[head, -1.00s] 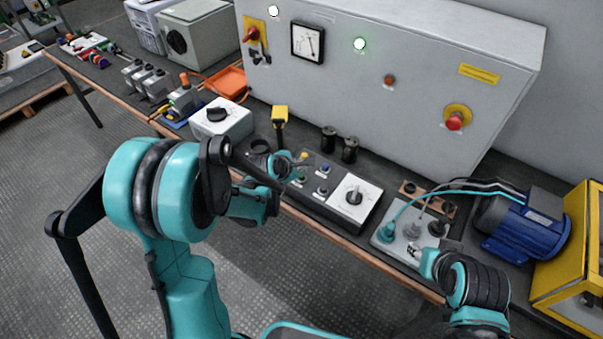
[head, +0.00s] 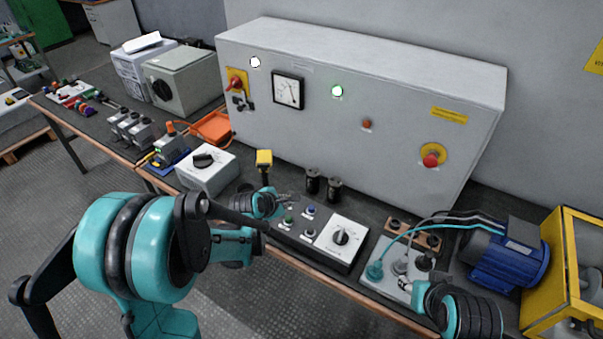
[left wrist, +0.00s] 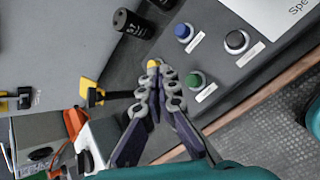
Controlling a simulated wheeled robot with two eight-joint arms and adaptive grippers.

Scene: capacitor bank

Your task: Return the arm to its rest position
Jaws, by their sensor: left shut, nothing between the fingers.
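My left arm comes in from the left in the head view, and its gripper (head: 286,200) is over the far left end of the dark control box (head: 323,255). In the left wrist view its fingers (left wrist: 154,66) are together and empty. A yellow button shows right at the fingertips there; I cannot tell whether they touch it. The blue button (left wrist: 183,31), green button (left wrist: 194,80) and black button (left wrist: 236,40) are beside the fingers. My right gripper (head: 404,284) is by the grey socket plate (head: 378,283); its fingers are too small to read.
A grey knob box (head: 207,168) and a yellow-headed thing (head: 264,160) are near my left gripper. A blue motor (head: 508,262) is at right. Floor in front is open.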

